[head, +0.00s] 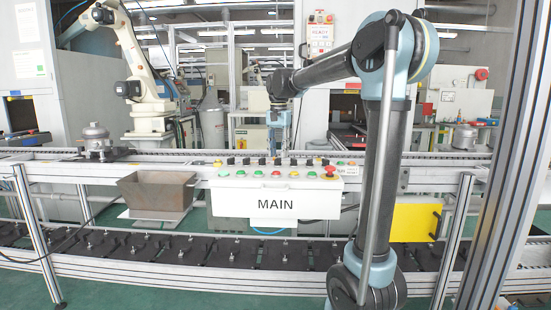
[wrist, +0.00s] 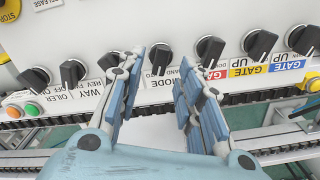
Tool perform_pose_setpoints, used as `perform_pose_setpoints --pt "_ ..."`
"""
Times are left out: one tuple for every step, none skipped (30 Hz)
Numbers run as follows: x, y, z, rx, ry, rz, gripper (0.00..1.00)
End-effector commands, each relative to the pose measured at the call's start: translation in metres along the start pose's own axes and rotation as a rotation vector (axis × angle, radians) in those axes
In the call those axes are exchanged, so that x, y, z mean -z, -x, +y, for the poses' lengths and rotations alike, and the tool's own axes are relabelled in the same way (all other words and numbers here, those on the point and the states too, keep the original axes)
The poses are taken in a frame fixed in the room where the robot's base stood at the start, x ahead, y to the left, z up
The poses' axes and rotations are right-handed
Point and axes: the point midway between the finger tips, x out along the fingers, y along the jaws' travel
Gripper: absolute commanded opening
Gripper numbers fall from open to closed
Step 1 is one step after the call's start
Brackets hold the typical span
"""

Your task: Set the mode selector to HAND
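The mode selector (wrist: 160,58) is a black rotary knob in the wrist view, on a light panel with the word MODE printed below it. Part of another word, ending in "AND", shows beside it, cut off by my finger. The knob's exact setting is hard to read. My gripper (wrist: 161,70) is open, with one blue padded finger on each side of this knob. I cannot tell whether either finger touches it. In the head view my gripper (head: 279,125) points down over the row of selectors on the white MAIN panel (head: 275,188); the mode selector cannot be singled out there.
Similar black knobs stand close on both sides, including a left one (wrist: 116,61) near my finger and a right one (wrist: 210,48). Coloured buttons and a red emergency stop (head: 329,169) line the panel front. A conveyor (head: 420,157) runs behind it.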

Motion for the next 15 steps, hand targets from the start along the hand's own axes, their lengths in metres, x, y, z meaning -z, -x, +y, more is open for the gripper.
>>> perform_pose_setpoints --pt "0.000 -0.007 0.000 0.000 0.000 0.000 0.33" --pt "0.000 -0.010 0.000 0.000 0.000 0.000 0.33" --pt "0.000 -0.014 0.000 0.000 0.000 0.000 0.33" --pt "0.000 -0.016 0.000 0.000 0.000 0.000 0.33" --pt "0.000 -0.018 0.000 0.000 0.000 0.000 0.33" --pt "0.000 -0.021 0.000 0.000 0.000 0.000 0.33" --pt "0.000 -0.022 0.000 0.000 0.000 0.000 0.33" --pt "0.000 -0.023 0.000 0.000 0.000 0.000 0.33" --pt "0.000 -0.024 0.000 0.000 0.000 0.000 0.33" --pt "0.000 -0.025 0.000 0.000 0.000 0.000 0.33" --pt "0.000 -0.025 0.000 0.000 0.000 0.000 0.33" --pt "0.000 -0.025 0.000 0.000 0.000 0.000 0.33" --pt "0.000 -0.025 0.000 0.000 0.000 0.000 0.33" --pt "0.000 -0.025 0.000 0.000 0.000 0.000 0.33" --pt "0.000 -0.025 0.000 0.000 0.000 0.000 0.33"
